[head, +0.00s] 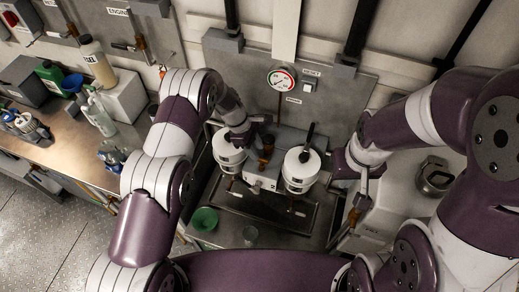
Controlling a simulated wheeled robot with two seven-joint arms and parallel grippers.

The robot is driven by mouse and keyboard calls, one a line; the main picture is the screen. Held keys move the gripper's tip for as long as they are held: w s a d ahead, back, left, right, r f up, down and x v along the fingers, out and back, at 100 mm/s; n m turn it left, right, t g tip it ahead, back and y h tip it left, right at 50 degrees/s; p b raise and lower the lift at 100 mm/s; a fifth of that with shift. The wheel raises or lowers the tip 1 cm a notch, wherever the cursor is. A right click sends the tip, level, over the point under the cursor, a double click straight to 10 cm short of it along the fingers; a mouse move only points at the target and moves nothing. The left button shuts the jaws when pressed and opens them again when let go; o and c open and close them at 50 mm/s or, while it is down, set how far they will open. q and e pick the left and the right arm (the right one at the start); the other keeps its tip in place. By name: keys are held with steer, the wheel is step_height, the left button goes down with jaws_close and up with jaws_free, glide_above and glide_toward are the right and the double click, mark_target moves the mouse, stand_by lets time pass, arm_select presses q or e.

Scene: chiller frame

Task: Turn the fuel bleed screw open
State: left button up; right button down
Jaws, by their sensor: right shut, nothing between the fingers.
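The filter unit (262,181) stands in the middle, a grey block between two white canisters. The left canister (229,155) is partly behind my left wrist; the right canister (300,172) has a black handle-like part on top. An amber part (266,149) sits between them. I cannot pick out the fuel bleed screw for certain; it is too small or hidden. My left gripper (263,121) is over the back left of the unit, by the left canister; its finger opening is unclear. My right gripper (339,172) is shut and empty, right of the right canister, partly hidden.
A round gauge (281,80) is on the wall behind. A bench (75,137) with bottles is at left. A pale housing (392,205) is at right.

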mark_target(262, 160)
arm_select(q)
steer(key=shift+p+x, duration=0.35)
steer(key=shift+x, duration=0.9)
steer(key=shift+s+d+f, duration=0.3)
steer(key=shift+s, duration=0.15)
steer(key=shift+w+f, duration=0.1)
steer(key=shift+w, duration=0.15)
steer(key=shift+c, duration=1)
jaws_close()
arm_select(e)
steer(key=shift+s+r, duration=0.3)
steer(key=shift+r, duration=0.5)
